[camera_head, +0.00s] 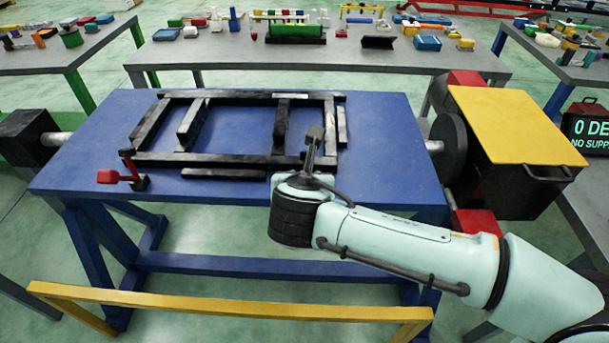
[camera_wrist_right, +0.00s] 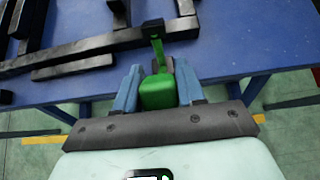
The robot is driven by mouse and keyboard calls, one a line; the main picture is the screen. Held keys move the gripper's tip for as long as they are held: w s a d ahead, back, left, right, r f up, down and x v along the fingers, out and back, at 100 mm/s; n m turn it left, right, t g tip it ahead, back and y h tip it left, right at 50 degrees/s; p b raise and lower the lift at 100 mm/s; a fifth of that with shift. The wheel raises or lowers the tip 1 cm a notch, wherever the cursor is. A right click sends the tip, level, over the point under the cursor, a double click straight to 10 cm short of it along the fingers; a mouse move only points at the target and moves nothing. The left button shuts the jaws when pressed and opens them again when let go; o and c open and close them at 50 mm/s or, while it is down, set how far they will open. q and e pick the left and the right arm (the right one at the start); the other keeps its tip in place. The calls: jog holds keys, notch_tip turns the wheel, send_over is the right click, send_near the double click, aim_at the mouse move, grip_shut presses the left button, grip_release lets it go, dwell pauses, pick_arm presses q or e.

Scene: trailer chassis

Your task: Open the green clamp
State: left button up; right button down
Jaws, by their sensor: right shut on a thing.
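The green clamp (camera_wrist_right: 158,93) shows in the right wrist view, with its green handle between the two blue fingers of my right gripper (camera_wrist_right: 159,82). The fingers are shut on the handle. A thin green arm rises from the handle to a dark block on the frame's edge. In the head view my right arm hides the green handle. The black chassis frame (camera_head: 220,159) lies on the blue table (camera_head: 375,140). My left gripper is in neither view.
A red clamp (camera_head: 118,177) stands at the frame's left front corner. A yellow-topped black box (camera_head: 515,120) is right of the table. A yellow rail (camera_head: 240,309) runs in front. Grey tables with parts stand behind.

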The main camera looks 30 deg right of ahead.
jog(key=shift+s+a+f, duration=0.15)
jog(key=shift+s+f, duration=0.05)
jog(key=shift+f, duration=0.1)
jog(key=c, duration=0.8)
grip_release()
jog(key=shift+o, duration=0.2)
jog(key=shift+r, duration=0.1)
jog(key=shift+s+r, duration=0.1)
jog(key=shift+r, duration=0.05)
jog(key=p+v, duration=0.2)
jog(key=v, duration=1.1)
